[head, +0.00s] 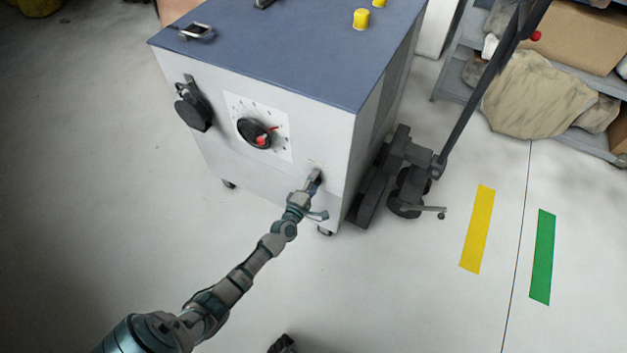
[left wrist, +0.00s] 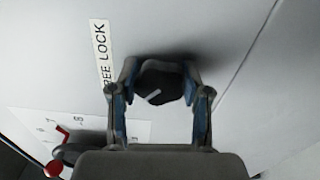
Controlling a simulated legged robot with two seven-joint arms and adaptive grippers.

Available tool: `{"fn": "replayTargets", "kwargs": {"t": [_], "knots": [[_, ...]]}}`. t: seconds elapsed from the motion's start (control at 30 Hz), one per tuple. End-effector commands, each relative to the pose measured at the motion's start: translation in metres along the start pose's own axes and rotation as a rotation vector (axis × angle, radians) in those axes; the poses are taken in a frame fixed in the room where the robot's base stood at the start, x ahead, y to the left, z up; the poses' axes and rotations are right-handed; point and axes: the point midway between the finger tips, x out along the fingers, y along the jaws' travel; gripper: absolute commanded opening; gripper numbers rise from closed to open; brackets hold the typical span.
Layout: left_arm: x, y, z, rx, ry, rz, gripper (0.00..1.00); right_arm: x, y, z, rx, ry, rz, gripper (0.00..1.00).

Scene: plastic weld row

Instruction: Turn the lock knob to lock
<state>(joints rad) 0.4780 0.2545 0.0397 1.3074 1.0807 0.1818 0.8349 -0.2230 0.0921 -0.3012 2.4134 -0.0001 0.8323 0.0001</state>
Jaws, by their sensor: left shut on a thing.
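The lock knob (left wrist: 160,84) is small and black with a short white pointer line, set on the cabinet's pale front. In the left wrist view its line lies slanted. A white label (left wrist: 101,52) beside it reads "LOCK" and, partly covered, "REE". My left gripper (head: 316,177) reaches the lower right of the cabinet front. In the wrist view its two fingers (left wrist: 160,100) are shut on the knob, one on each side. In the head view the gripper hides the knob. A dark piece (head: 283,344) at the bottom edge looks like my right gripper, mostly cut off.
The grey cabinet (head: 275,150) with a blue top (head: 290,45) carries a large black dial with a red pointer (head: 258,134) and a black socket (head: 194,108). A dark wheeled stand (head: 410,170) is close on its right. Shelves stand at the far right. The floor in front is clear.

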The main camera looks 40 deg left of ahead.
Motion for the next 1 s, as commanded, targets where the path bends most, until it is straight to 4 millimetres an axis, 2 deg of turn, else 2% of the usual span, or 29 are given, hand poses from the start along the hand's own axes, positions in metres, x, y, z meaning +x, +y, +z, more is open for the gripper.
{"fn": "replayTargets", "kwargs": {"t": [0.03, 0.3, 0.77, 0.8, 0.9, 1.0], "knots": [[-0.0017, -0.0051, 0.0027, 0.02, -0.005, -0.011, 0.12, -0.0004, -0.0002, -0.0004, 0.0, -0.003, 0.001, 0.53], [-0.0021, -0.0074, 0.0032, 0.091, -0.007, -0.013, 0.12, -0.0022, -0.0004, -0.0011, 0.0, -0.012, 0.005, 0.53], [-0.0027, -0.0095, 0.004, 0.106, -0.009, -0.017, 0.12, -0.002, 0.0001, -0.0012, -0.001, -0.01, 0.008, 0.53], [-0.0027, -0.0096, 0.004, 0.106, -0.009, -0.017, 0.52, -0.002, 0.0002, -0.0012, -0.001, -0.01, 0.008, 0.53], [-0.0026, -0.009, 0.0035, 0.105, -0.008, -0.016, 0.73, -0.002, 0.0002, -0.0012, -0.001, -0.01, 0.008, 0.53], [-0.0021, -0.0068, 0.0027, 0.104, -0.006, -0.012, 0.73, -0.0018, 0.0002, -0.0013, -0.001, -0.01, 0.008, 0.53]]}}
